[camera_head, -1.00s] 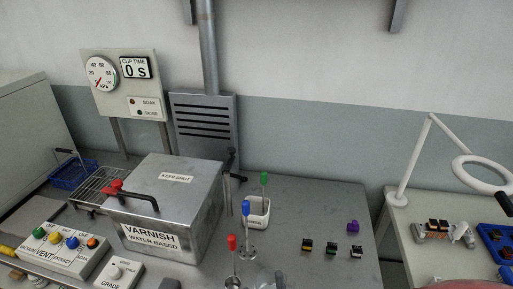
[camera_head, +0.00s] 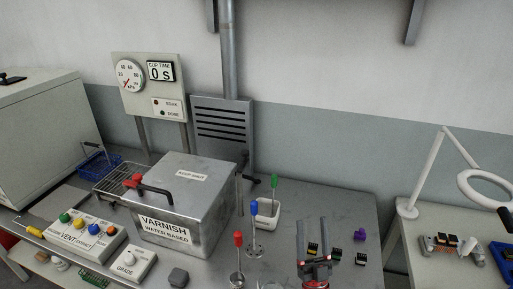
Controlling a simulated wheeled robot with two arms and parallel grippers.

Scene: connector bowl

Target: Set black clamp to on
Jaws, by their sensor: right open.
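A small black lever-like piece (camera_head: 248,179) stands at the right back edge of the varnish tank (camera_head: 178,237); it looks like the black clamp, but its setting is too small to tell. The tank is a grey metal box with its lid down. My right gripper (camera_head: 313,228) is open and empty, fingers pointing away from me, over the bench at the lower right, well right of the tank. My left gripper is not in view.
Colored-handled rods (camera_head: 239,262) and a white cup (camera_head: 268,216) stand between tank and gripper. Small connectors (camera_head: 361,258) and a purple piece (camera_head: 360,235) lie right of the gripper. A button panel (camera_head: 78,240) and grade knob box (camera_head: 134,263) sit front left.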

